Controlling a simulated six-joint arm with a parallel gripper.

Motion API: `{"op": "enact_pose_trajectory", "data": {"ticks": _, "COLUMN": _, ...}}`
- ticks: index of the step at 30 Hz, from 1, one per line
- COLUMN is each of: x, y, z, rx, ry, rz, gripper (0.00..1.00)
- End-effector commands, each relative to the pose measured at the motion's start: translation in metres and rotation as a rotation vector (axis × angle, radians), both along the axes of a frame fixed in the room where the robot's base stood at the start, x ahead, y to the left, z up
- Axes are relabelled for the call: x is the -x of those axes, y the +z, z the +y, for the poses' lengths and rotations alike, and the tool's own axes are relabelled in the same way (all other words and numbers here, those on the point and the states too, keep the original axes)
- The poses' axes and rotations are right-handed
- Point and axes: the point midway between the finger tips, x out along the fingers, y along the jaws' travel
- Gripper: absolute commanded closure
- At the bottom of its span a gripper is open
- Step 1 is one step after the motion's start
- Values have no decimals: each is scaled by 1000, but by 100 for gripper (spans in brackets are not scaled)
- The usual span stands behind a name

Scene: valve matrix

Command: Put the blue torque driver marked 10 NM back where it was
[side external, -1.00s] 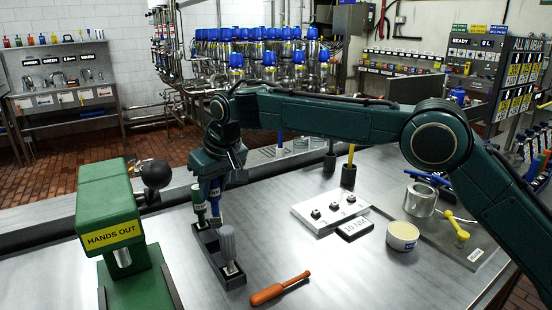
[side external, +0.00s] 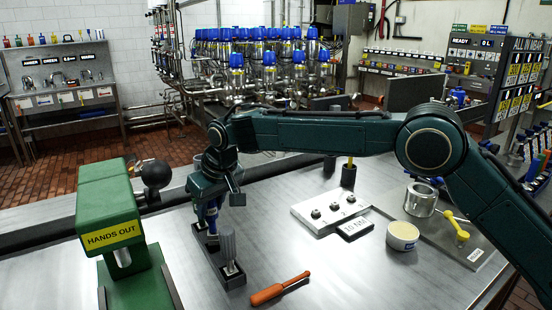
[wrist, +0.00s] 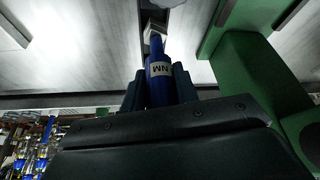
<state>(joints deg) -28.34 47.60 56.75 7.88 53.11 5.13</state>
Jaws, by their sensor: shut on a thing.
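The blue torque driver (wrist: 160,80) is upright between the jaws of my gripper, with NM readable on its white label in the wrist view. In the side view only a little of the blue driver (side external: 213,212) shows under my gripper (side external: 208,208). My gripper is shut on it, at the far end of the dark driver rack (side external: 235,281). The driver's lower end is hidden, so I cannot tell how deep it sits in the rack. A grey driver (side external: 228,246) stands in the rack's near end. A green driver is mostly hidden behind my gripper.
The green HANDS OUT press (side external: 110,215) stands close on the left, with a black ball (side external: 157,174) behind it. An orange-handled tool (side external: 279,289) lies in front of the rack. A white numbered block (side external: 330,210) and a 10 NM plate (side external: 355,228) lie to the right.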

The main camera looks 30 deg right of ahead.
Motion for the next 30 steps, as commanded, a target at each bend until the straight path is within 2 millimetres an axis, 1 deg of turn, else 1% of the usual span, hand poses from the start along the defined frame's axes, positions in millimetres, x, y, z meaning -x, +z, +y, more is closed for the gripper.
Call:
{"op": "enact_pose_trajectory", "data": {"ticks": 6, "x": 0, "y": -23, "z": 0, "rx": 1, "ry": 0, "rz": 3, "gripper": 100}}
{"op": "enact_pose_trajectory", "data": {"ticks": 10, "x": 0, "y": -34, "z": 0, "rx": 0, "ry": 0, "rz": 1, "gripper": 100}}
{"op": "enact_pose_trajectory", "data": {"ticks": 21, "x": 0, "y": -38, "z": 0, "rx": 0, "ry": 0, "rz": 0, "gripper": 100}}
{"op": "enact_pose_trajectory", "data": {"ticks": 30, "x": 0, "y": -45, "z": 0, "rx": 0, "ry": 0, "rz": 0, "gripper": 100}}
